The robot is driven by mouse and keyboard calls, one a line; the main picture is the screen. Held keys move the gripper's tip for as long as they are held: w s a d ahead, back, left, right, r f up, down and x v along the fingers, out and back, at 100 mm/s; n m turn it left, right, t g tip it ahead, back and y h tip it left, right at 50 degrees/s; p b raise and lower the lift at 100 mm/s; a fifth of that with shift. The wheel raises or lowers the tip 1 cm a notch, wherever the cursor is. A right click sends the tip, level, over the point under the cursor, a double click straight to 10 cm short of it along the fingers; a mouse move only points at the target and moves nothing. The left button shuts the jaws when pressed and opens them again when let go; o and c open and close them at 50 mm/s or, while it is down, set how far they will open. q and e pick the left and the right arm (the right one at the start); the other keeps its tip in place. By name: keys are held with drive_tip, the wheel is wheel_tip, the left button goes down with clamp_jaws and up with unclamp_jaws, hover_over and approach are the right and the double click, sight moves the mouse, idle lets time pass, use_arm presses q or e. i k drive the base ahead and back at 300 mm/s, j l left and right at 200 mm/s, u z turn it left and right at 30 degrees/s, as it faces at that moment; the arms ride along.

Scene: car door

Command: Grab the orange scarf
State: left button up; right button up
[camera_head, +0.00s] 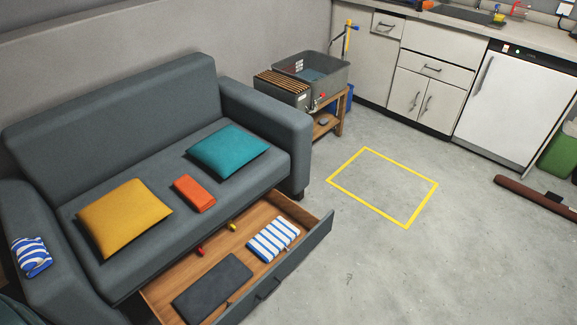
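The orange scarf (194,194) looks like a small folded orange bundle. It lies on the seat of the grey sofa (150,165), near the front edge, between a yellow cushion (124,217) and a teal cushion (228,151). It appears apart from both cushions. Nothing covers it. Neither of my grippers shows in the head view.
An open drawer (318,236) juts out below the seat, holding a dark folded cloth (212,288), a striped cloth (273,239) and small items. A blue-striped cloth (31,257) lies on the left armrest. Floor around the yellow square (407,227) is clear.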

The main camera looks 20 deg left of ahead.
sight(201, 200)
drive_tip(key=u, duration=0.9)
